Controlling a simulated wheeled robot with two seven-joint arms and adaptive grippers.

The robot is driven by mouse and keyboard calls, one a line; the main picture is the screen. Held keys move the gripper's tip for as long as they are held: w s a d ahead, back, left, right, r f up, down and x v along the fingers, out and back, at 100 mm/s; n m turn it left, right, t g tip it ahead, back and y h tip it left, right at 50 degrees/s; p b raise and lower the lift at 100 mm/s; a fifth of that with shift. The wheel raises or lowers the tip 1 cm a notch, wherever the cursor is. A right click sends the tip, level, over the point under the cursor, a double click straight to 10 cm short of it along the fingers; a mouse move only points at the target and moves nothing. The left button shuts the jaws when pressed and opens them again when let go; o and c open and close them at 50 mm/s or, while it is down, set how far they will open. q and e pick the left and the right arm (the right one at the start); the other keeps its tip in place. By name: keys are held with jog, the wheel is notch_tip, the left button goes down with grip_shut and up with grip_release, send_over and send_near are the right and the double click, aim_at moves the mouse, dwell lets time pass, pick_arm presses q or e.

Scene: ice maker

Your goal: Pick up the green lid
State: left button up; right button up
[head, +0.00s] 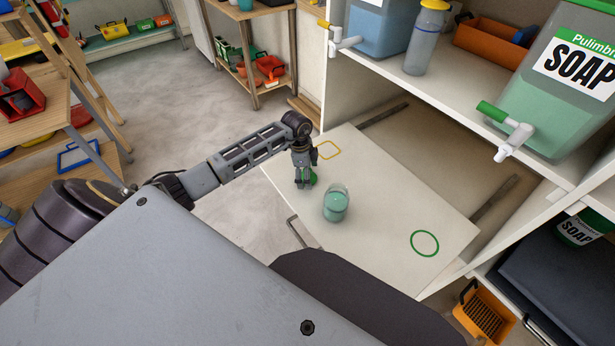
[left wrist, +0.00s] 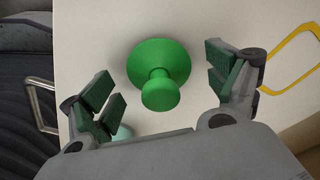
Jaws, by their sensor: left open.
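The green lid (left wrist: 160,65) lies on the white pull-out board (head: 385,202), its round knob facing my left wrist camera. In the head view only a bit of the lid (head: 313,178) shows beside my left gripper (head: 304,183), which hides the rest. In the left wrist view my left gripper (left wrist: 163,90) is open, with its fingers on either side of the lid and apart from it. A glass jar (head: 336,204) with pale green content stands on the board to the right of the gripper. My right gripper is not in view.
A yellow square outline (head: 328,154) and a green ring (head: 424,243) mark the board. Soap dispensers with taps, one a large green container (head: 560,90), stand on the shelf above. The board's front has a metal handle (head: 297,232).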

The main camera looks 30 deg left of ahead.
pick_arm(q)
jog(key=shift+c, duration=1.8)
jog(key=c, duration=0.6)
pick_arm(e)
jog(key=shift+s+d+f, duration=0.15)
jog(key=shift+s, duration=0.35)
pick_arm(q)
jog(key=shift+r, duration=0.1)
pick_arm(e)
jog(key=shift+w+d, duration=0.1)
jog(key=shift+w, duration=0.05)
pick_arm(q)
jog(key=shift+r, duration=0.5)
notch_tip(320, 180, up, 8)
jog(key=shift+f+p, duration=0.1)
jog(key=shift+p, duration=0.45)
jog(key=shift+r, duration=0.5)
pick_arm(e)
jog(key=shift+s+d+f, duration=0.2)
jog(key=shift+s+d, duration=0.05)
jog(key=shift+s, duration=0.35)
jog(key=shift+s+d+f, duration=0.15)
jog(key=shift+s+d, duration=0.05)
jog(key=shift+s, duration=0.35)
